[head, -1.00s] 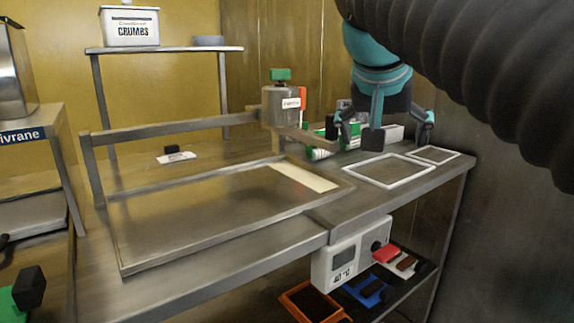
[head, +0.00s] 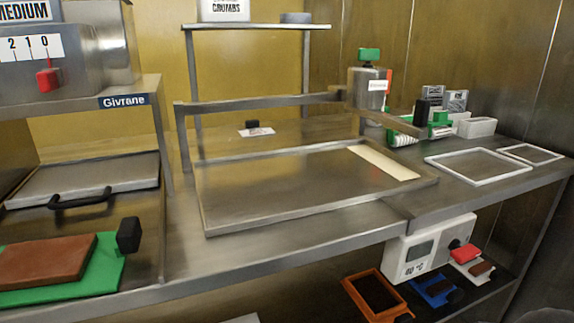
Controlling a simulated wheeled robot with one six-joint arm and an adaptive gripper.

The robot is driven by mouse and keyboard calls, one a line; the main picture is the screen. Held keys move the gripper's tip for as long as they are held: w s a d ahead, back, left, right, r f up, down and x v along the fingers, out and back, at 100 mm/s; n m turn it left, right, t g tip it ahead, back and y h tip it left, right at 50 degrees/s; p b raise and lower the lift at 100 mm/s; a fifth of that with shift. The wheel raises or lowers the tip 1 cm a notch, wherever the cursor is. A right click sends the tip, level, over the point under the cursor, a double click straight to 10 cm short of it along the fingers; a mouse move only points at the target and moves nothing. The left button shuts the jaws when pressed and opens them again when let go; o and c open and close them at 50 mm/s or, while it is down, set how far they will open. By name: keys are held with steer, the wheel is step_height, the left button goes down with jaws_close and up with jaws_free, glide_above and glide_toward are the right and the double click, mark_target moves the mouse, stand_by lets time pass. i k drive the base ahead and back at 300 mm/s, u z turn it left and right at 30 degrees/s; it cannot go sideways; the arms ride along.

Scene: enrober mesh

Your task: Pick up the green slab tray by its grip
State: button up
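The green slab tray (head: 108,268) lies at the lower left of the head view, on the steel counter in front of the black-handled lid. A brown slab (head: 48,262) rests flat on it and covers most of its top. Its black block-shaped grip (head: 129,235) stands upright at the tray's right side and is fully in view. The tray's left end is cut off by the picture edge. My gripper is not in view, so its place and state are hidden.
A steel lid with a black handle (head: 78,200) lies behind the tray, under the Givrane shelf (head: 135,91). A shelf leg stands between the tray and the framed mesh table (head: 290,190). White frames (head: 478,168) and small containers stand at the right. An orange bin (head: 376,295) sits below.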

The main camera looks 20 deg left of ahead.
mark_target(33, 271)
steer(key=u, duration=1.55)
steer(key=k, duration=0.3)
steer(key=u, duration=0.75)
steer(key=i, duration=0.45)
steer(key=z, duration=0.95)
steer(key=k, duration=1.05)
steer(key=z, duration=0.15)
steer(key=i, duration=0.6)
steer(key=u, duration=0.05)
